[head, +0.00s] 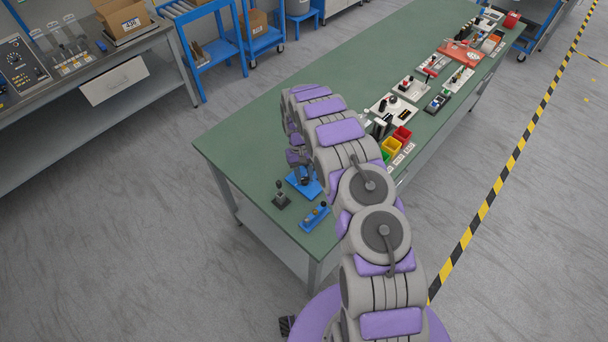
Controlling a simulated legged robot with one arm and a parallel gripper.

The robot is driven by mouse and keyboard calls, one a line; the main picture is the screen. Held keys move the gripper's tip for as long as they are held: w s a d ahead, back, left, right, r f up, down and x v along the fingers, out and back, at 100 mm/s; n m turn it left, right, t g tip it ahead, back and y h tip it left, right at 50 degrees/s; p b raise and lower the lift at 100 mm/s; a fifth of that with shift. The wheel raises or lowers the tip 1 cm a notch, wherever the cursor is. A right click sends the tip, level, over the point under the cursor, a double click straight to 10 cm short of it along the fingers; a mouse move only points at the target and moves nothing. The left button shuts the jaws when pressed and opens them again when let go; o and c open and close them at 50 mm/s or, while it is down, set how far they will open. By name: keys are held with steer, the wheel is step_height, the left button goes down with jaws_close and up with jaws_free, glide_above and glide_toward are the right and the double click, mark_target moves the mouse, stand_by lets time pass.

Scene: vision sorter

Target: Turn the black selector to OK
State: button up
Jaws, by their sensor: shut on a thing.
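A blue base (301,188) with a dark upright part (304,174) lies near the left end of the green table. This dark part may be the black selector, but no OK mark is legible. My gripper (299,161) points down just above the blue base, at the far end of my arm. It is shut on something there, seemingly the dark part. My arm and the jaws hide most of the grip, so the selector's setting cannot be told.
A small black lever block (281,199) and a blue block with knobs (314,217) stand close by on the green table (240,142). Coloured bins (391,146) and several fixtures line its right side. The table's left part is clear.

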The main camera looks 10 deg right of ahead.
steer(key=shift+w+r, duration=0.1)
steer(key=shift+w, duration=0.05)
steer(key=o, duration=1)
steer(key=shift+o, duration=0.2)
steer(key=p+v, duration=0.1)
steer(key=v, duration=1.6)
steer(key=shift+r, duration=0.15)
